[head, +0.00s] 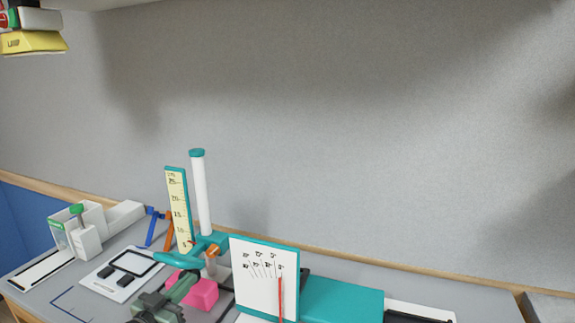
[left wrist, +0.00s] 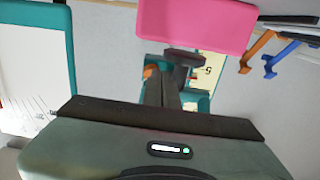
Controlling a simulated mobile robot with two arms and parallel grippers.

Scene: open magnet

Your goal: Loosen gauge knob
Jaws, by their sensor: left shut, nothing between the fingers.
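The height gauge has a white post (head: 202,195) with a teal cap and a yellow scale (head: 178,205) beside it. Its teal slide (head: 203,243) sits low on the post. The orange gauge knob (head: 213,251) sticks out at the slide's right side in the head view. In the left wrist view, a bit of orange (left wrist: 150,71) shows beside the fingers, partly hidden. My left gripper (head: 190,276) is shut and empty, just in front of and below the slide. Its dark fingers (left wrist: 183,58) point toward the gauge; I cannot tell whether they touch it. My right gripper is out of view.
A pink block (head: 205,293) lies right beside my left gripper. A white chart panel (head: 264,277) and teal box (head: 340,299) stand to the right. Blue (head: 152,228) and orange (head: 169,230) stands are behind left. A white device (head: 85,240) sits further left.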

